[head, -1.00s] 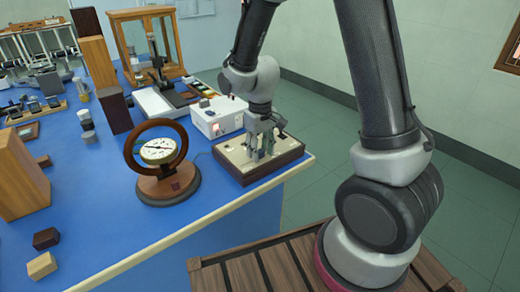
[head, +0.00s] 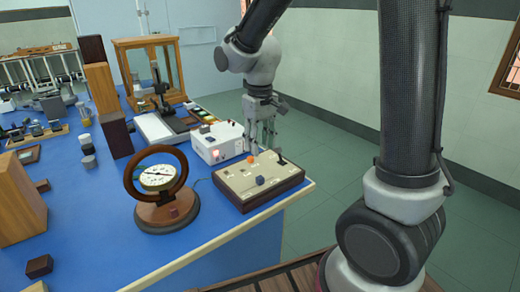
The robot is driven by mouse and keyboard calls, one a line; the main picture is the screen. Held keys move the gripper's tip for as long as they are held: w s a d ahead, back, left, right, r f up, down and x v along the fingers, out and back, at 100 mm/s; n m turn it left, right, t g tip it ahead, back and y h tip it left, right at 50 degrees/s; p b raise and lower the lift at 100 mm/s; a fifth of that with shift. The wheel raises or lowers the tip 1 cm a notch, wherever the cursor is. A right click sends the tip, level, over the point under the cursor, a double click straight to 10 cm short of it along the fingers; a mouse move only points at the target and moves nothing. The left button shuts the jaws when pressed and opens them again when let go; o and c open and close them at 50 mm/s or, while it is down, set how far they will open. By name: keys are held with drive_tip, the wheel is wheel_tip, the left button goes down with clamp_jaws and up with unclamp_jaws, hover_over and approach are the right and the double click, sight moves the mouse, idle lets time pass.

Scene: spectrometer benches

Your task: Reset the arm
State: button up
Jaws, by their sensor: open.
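My gripper (head: 262,148) hangs from my arm with its fingers pointing down. It is open and I see nothing between its fingers. It is above and behind the far edge of a control box (head: 237,194) with a cream top and dark wooden sides at the table's right corner. On the box are an orange knob (head: 250,160), a grey-blue knob (head: 260,181) and a small dark lever (head: 281,160). Whether the fingers touch anything behind the box is hard to tell.
A white instrument box (head: 218,146) stands close left of my gripper. A round dial in a wooden ring (head: 159,178) stands left of the control box. A glass-fronted wooden case (head: 149,58) and wooden blocks are farther back on the blue table (head: 135,247). Green floor lies open to the right.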

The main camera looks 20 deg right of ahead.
idle(0.3)
drive_tip(key=s+d+r+m+t, duration=0.1)
drive_tip(key=s+d+r+t, duration=0.1)
drive_tip(key=s+d+r, duration=0.4)
drive_tip(key=s+d+r+m+t, duration=0.2)
drive_tip(key=s+d+r, duration=0.3)
drive_tip(key=s, duration=0.8)
drive_tip(key=d, duration=0.3)
drive_tip(key=shift+s+r+m, duration=0.15)
drive_tip(key=shift+r+m, duration=0.15)
drive_tip(key=shift+r, duration=0.1)
